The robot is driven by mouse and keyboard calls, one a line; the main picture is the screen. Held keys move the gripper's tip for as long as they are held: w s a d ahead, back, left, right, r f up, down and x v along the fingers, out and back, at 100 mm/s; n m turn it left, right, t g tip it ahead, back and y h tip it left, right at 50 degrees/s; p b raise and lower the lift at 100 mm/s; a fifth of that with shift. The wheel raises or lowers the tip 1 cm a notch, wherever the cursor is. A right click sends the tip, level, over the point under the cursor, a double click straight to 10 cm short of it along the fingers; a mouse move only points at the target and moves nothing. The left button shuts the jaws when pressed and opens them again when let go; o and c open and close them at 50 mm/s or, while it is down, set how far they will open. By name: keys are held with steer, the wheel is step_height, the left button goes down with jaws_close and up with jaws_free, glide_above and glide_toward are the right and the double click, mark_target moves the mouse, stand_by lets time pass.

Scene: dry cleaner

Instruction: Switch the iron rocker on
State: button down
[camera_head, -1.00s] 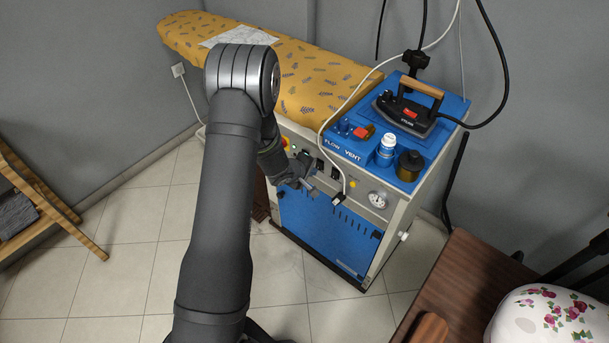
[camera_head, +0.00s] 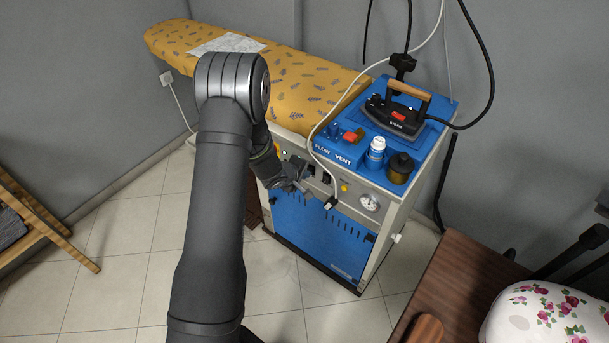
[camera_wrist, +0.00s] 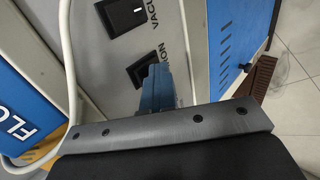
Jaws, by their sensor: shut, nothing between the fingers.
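The iron rocker (camera_wrist: 143,68) is a black rocker switch in a dark frame on the pale panel in the wrist view, with a partly hidden label beside it. My gripper (camera_wrist: 157,88) is shut and empty. Its blue-grey fingertips point at this rocker and overlap its lower edge; I cannot tell whether they touch it. The rocker's on or off position is not clear. The vacuum rocker (camera_wrist: 124,14) is just above it in the picture. In the head view my gripper (camera_head: 310,194) is at the machine's front panel and partly covers the switch area.
The machine's blue top holds an iron (camera_head: 394,118), a white bottle (camera_head: 375,153) and a dark jar (camera_head: 400,168). A white cable (camera_head: 314,140) hangs across the panel near my gripper. A gauge (camera_head: 369,202) is to the right. A wooden table (camera_head: 455,285) stands front right.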

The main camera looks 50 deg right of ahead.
steer(key=shift+r, duration=0.55)
steer(key=a+f+v, duration=0.1)
steer(key=v, duration=1.2)
steer(key=shift+a+f, duration=0.3)
steer(key=shift+a, duration=0.1)
steer(key=shift+f, duration=0.1)
steer(key=shift+a+f, duration=0.15)
steer(key=shift+f, duration=0.5)
